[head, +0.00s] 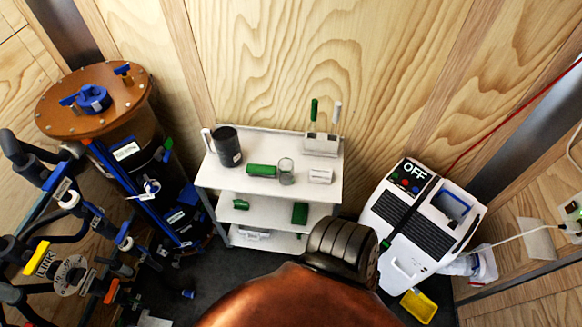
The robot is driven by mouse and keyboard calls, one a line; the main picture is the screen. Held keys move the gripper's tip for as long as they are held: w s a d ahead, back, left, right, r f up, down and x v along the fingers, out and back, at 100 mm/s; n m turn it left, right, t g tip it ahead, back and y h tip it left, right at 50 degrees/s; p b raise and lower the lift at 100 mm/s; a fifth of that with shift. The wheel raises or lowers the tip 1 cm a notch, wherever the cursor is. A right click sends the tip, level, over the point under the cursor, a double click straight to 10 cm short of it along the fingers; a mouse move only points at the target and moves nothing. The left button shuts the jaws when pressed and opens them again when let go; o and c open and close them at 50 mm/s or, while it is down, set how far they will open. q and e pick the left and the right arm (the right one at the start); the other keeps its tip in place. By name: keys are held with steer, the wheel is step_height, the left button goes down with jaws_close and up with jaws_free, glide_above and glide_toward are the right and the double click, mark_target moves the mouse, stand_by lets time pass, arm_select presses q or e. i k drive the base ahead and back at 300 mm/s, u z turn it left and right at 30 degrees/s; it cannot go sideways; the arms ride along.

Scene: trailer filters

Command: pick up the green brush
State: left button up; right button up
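A green upright handle (314,110) stands in a pale holder (321,144) at the back right of the white shelf cart's top; it looks like the green brush, but its lower end is hidden in the holder. A white handle (337,112) stands beside it. A green cylindrical item (262,170) lies on the cart top next to a clear glass (286,170); I cannot tell exactly what it is. Neither of my grippers is in view.
The white cart (245,184) also holds a dark mug (226,146), a white labelled block (320,176) and green items on its lower shelf. A white machine (446,228) marked OFF stands right, a yellow tray (419,306) before it. Pipes and a brown-lidded filter tank (110,112) stand left.

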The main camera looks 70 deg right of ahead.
mark_target(256, 169)
steer(key=z, duration=1.85)
